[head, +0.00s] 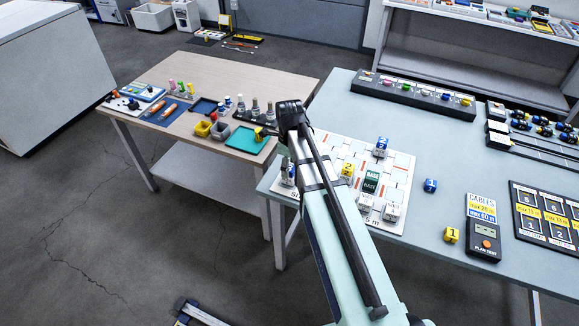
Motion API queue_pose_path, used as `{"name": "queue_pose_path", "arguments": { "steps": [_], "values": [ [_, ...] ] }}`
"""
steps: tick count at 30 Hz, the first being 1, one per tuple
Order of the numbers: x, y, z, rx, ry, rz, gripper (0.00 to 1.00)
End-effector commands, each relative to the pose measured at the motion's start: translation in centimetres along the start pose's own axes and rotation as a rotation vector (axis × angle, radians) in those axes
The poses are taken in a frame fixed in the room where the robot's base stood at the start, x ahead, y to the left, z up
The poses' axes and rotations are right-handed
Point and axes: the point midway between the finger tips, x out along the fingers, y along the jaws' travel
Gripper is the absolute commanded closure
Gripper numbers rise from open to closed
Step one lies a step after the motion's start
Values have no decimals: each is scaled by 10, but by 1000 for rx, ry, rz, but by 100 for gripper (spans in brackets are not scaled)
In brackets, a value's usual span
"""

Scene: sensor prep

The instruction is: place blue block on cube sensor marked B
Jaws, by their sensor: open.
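A small blue block (430,185) with a white mark lies on the blue-grey table, right of the white board (405,165). Another blue block (381,146) is at the board's back right. White cubes with dark marks, one (391,211) at the board's front right and one (365,203) beside my arm, stand on the board. Their marks are too small to read, so I cannot tell which cube sensor is B. My arm crosses the board's left part and ends in a black part. I cannot make out gripper fingers there; my arm may hide them.
A yellow block (451,235) marked 1 and a handheld tester (484,238) lie right of the board. A yellow block (347,170) marked 2 and a dark green base block (370,181) stand on it. A dark rack (413,95) is behind. A teal tray (247,141) is on the wooden table.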

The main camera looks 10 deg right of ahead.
Motion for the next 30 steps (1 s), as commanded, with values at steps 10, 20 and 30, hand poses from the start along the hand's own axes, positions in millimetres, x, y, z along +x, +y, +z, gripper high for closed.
{"name": "queue_pose_path", "arguments": {
  "steps": [10, 20, 30],
  "values": [
    [-50, -1, 1, 0, -2, -3, 36],
    [-100, -1, 1, 0, -1, -1, 36],
    [-115, 0, 0, 0, 0, 0, 36]
  ]
}}
